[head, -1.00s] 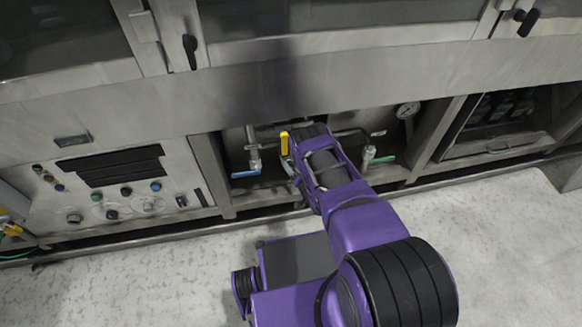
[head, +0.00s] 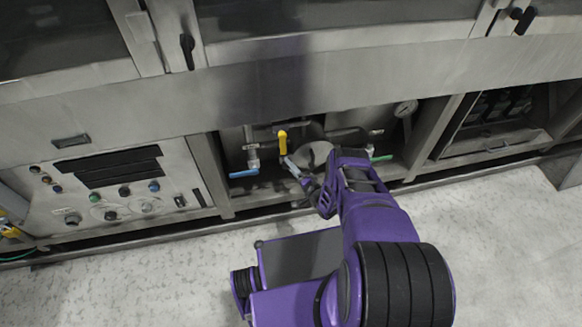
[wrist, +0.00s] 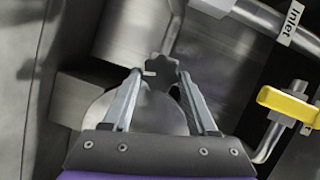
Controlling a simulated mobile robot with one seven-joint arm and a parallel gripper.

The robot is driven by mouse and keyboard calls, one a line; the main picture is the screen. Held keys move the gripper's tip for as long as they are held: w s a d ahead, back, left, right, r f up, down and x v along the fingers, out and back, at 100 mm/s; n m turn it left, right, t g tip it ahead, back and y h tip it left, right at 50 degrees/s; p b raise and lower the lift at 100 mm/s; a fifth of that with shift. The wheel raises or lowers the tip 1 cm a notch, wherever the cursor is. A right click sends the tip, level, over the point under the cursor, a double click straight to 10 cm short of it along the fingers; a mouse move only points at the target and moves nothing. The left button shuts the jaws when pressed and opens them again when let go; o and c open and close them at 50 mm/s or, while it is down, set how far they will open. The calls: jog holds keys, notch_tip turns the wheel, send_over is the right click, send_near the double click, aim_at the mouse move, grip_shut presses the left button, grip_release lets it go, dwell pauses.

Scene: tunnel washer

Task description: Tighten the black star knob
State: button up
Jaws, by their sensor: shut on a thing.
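The black star knob (wrist: 163,69) shows in the upper middle of the wrist view, dark and lobed, beside a pale metal cylinder. My gripper (wrist: 158,78) is shut on it, with one finger at each side of the knob. In the head view my gripper (head: 291,167) reaches into the open bay under the machine, just below the yellow valve handle. The knob cannot be made out there.
A yellow valve handle (head: 283,143) is close above my gripper and also shows at right in the wrist view (wrist: 287,104). A blue handle (head: 244,173) is to the left, a green one (head: 381,158) to the right. A pipe labelled Inlet (wrist: 291,24) runs nearby.

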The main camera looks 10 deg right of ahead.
dwell(0.4)
jog(key=o, duration=1.4)
jog(key=shift+c, duration=0.2)
jog(key=shift+s, duration=0.1)
